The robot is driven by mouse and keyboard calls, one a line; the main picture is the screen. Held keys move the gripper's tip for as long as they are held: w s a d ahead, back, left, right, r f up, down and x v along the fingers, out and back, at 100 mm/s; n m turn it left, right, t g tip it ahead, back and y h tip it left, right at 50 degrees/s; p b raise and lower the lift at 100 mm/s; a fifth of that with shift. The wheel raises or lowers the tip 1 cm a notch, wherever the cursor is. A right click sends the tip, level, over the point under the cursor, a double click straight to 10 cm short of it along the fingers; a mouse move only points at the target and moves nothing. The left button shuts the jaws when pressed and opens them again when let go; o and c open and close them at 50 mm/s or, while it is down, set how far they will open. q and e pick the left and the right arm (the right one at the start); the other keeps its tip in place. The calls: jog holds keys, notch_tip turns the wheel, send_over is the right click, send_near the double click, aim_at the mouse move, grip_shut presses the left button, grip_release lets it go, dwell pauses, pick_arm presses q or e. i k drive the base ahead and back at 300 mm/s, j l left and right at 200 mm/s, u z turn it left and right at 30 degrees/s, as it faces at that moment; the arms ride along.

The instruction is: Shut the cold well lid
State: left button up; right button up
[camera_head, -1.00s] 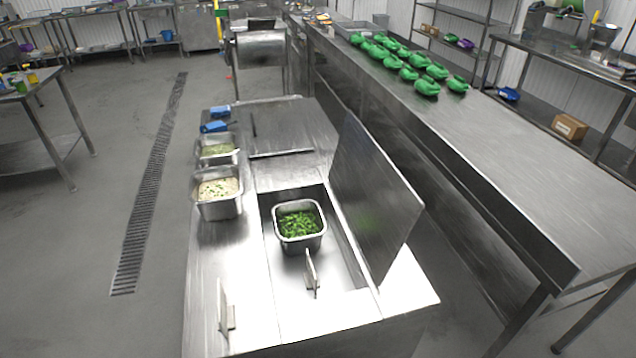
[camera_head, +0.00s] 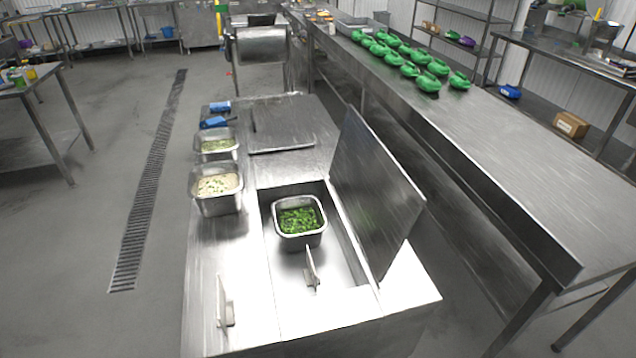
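The cold well lid (camera_head: 372,190) is a flat grey metal panel. It stands raised and tilted along the right side of the cold well (camera_head: 335,245), whose opening is uncovered. A metal pan of chopped green food (camera_head: 299,220) sits in the well. A second flat panel (camera_head: 285,121) lies flat on the unit farther back. Neither of my grippers is in view, and nothing is seen touching the lid.
Two metal pans (camera_head: 216,203) (camera_head: 216,146) and blue items (camera_head: 213,122) stand along the unit's left side. A long counter (camera_head: 480,150) with several green objects runs close on the right.

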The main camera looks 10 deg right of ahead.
aim_at(382, 204)
jog(key=l+u, duration=0.3)
jog(key=l, duration=0.2)
jog(key=l+u, duration=0.25)
jog(key=l, duration=0.25)
jog(key=k+l+u, duration=0.1)
jog(key=l+u, duration=0.2)
jog(key=l, duration=0.2)
jog(key=k+l+u, duration=0.25)
jog(key=l, duration=0.2)
jog(key=k+l, duration=0.1)
jog(key=l, duration=0.6)
jog(key=k+l, duration=0.15)
jog(key=l, duration=0.2)
jog(key=k+l, duration=0.1)
jog(key=l, duration=0.25)
jog(key=l+u, duration=0.05)
